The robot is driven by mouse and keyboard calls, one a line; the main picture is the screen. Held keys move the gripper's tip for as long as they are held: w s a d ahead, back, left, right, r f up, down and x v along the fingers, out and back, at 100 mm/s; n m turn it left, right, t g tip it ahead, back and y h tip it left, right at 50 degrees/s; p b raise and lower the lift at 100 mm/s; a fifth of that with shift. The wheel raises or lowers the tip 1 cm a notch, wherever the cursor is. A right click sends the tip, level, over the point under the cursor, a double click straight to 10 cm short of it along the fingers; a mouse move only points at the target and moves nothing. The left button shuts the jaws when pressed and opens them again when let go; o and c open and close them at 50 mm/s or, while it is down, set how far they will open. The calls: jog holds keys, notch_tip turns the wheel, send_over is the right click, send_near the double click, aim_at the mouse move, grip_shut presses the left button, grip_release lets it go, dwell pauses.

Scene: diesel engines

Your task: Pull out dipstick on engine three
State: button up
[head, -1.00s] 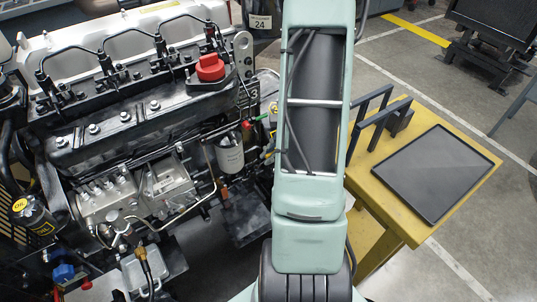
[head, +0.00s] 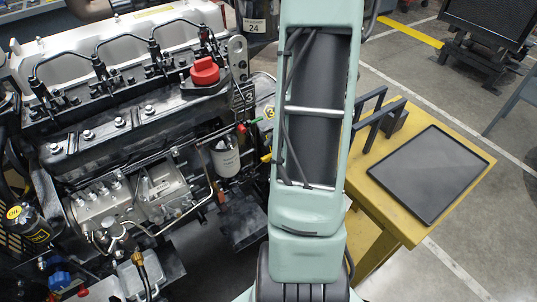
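The engine (head: 130,130) marked with a 3 fills the left of the head view, with a red cap (head: 205,72) on top and a white filter (head: 226,157) on its side. A small yellow part (head: 267,157) shows at the engine's right side, beside my arm. It may be the dipstick handle, but it is too small and too covered to tell. My arm (head: 310,150) runs down the middle of the view and hides what lies behind it. My gripper is out of view, so its hold and its distance from the engine do not show.
A yellow table (head: 385,205) stands to the right, with a black tray (head: 428,175) and a dark bracket frame (head: 378,118) on it. Open floor lies to the right of the table.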

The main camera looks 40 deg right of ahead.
jog(key=v, duration=0.5)
jog(key=shift+s+r, duration=0.1)
jog(key=shift+r, duration=0.1)
jog(key=shift+d, duration=0.1)
